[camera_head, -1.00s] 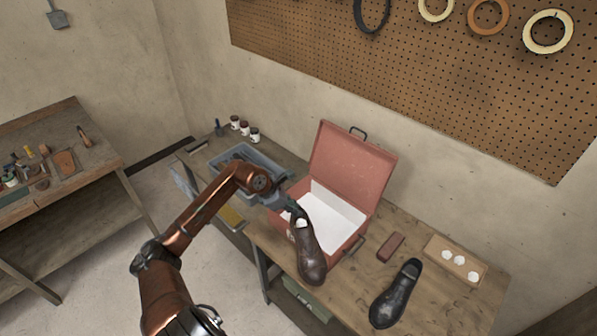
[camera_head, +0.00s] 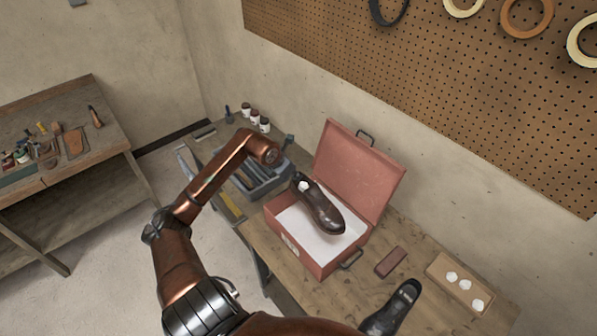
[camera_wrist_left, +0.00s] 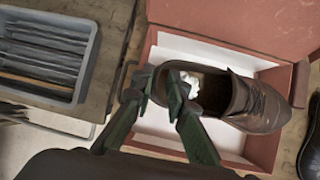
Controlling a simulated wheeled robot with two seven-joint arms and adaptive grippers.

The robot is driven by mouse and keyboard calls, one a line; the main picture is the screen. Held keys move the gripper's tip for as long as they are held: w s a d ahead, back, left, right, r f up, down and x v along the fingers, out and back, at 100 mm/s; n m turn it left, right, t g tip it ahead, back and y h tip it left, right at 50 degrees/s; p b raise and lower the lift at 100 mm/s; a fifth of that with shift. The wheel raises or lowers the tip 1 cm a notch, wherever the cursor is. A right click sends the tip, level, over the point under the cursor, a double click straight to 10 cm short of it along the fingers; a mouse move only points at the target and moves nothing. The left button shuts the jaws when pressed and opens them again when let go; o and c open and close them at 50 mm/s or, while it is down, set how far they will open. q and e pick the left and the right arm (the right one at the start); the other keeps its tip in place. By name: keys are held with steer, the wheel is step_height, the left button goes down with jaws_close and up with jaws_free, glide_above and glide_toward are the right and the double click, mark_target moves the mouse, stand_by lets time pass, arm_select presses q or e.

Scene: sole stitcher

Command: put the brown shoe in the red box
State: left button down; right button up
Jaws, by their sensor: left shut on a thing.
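The brown shoe (camera_head: 322,210) hangs over the open red box (camera_head: 296,250), toe pointing to the lower right in the head view. White lining shows below and around it. My left gripper (camera_wrist_left: 160,88) is shut on the shoe's heel end; in the head view it is mostly hidden behind the arm's end. In the wrist view the brown shoe (camera_wrist_left: 245,102) lies across the box (camera_wrist_left: 215,44), with white stuffing in its opening. Whether its sole touches the box floor I cannot tell. My right gripper is not in view.
A black shoe (camera_head: 393,308), a red-brown block (camera_head: 390,262) and a wooden tray (camera_head: 440,268) with white round pieces are right of the box. A grey bin (camera_head: 255,190) of tools stands left of it, with small jars (camera_head: 254,116) behind. The box's lid (camera_head: 355,168) stands open at the back.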

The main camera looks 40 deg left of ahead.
arm_select(q)
steer(key=shift+d+f, duration=0.15)
steer(key=shift+f, duration=0.2)
steer(key=shift+f+b, duration=0.4)
step_height(320, 180, down, 5)
steer(key=shift+r+b, duration=0.2)
steer(key=shift+b, duration=1.05)
step_height(320, 180, down, 10)
steer(key=b, duration=0.6)
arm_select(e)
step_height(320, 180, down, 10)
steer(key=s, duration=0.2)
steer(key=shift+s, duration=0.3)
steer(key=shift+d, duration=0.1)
arm_select(q)
steer(key=c, duration=1.8)
jaws_free()
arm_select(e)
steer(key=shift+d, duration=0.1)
arm_select(q)
steer(key=shift+f, duration=0.1)
